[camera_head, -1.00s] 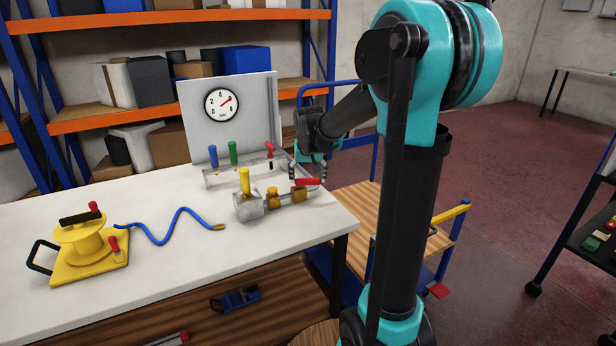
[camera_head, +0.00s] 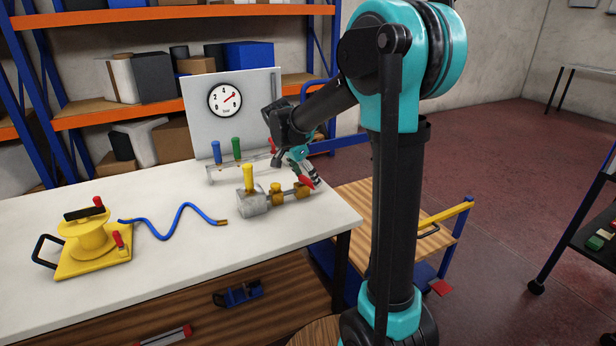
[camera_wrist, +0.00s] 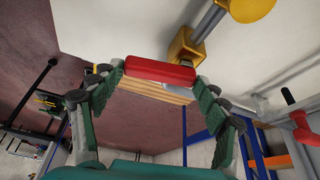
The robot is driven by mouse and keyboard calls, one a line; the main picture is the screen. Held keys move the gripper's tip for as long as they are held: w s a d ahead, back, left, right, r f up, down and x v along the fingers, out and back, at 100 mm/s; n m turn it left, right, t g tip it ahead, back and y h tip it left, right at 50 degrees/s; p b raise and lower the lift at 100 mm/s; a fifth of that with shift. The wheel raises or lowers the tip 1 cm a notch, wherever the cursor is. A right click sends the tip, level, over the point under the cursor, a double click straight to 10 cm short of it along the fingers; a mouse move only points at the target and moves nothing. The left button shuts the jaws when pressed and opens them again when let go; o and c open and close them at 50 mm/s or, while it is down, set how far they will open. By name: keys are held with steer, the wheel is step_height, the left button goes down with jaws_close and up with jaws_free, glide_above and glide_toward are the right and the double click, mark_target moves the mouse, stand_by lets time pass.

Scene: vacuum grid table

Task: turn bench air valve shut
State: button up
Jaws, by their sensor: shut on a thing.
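The bench air valve has a brass body (camera_head: 301,190) and a red lever (camera_head: 305,181). It sits at the right end of a pipe line on the white bench. My gripper (camera_head: 309,177) is at the lever, reaching down and to the right. In the wrist view the red lever (camera_wrist: 160,72) lies crosswise between the two green-padded fingers, which are shut on its ends. The brass body (camera_wrist: 185,47) shows just beyond it. In the head view the lever slopes down to the right, partly hidden by the fingers. The gauge (camera_head: 225,99) needle points up and right.
The bench front is clear.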

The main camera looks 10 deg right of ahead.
steer(key=shift+a+m+g, duration=0.3)
steer(key=shift+m+g, duration=0.2)
steer(key=shift+m, duration=0.6)
steer(key=o, duration=1.7)
steer(key=v, duration=1.2)
steer(key=shift+a, duration=0.2)
